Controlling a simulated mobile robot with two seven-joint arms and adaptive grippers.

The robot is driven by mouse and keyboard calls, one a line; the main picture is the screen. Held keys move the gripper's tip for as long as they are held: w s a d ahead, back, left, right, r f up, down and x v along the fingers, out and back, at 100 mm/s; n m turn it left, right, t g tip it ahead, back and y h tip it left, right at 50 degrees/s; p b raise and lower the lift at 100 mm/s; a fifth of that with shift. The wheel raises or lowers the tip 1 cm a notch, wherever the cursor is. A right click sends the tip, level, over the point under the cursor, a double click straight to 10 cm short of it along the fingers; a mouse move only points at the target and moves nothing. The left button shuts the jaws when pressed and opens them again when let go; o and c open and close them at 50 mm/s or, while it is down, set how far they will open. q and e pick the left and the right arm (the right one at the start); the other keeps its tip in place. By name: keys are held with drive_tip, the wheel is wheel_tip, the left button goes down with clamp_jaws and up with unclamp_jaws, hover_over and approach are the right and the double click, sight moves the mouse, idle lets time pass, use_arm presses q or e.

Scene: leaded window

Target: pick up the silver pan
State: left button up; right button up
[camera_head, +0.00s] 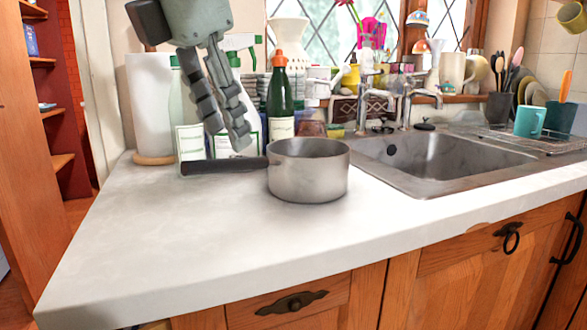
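The silver pan (308,176) stands upright on the white countertop, left of the sink. Its black handle (222,165) points left, slightly above the counter. My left gripper (228,140) comes down from the top, with its fingertips a little above the handle in the picture. Its two dark fingers lie close side by side, seen at an angle, with a narrow gap between them and nothing visible held. I cannot tell how far they are apart in depth. The inside bottom of the pan is hidden. My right gripper is not in view.
A paper roll (150,105), a green bottle (281,105) and a spray bottle (238,95) stand behind the handle. The metal sink (440,160) with taps lies to the right. The counter (170,235) in front is clear down to its front edge.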

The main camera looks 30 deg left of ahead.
sight(243, 158)
use_arm(q)
drive_tip(key=x, duration=0.7)
drive_tip(key=shift+w+d+f, duration=0.1)
drive_tip(key=shift+w+d, duration=0.15)
drive_tip(key=shift+d, duration=0.05)
clamp_jaws()
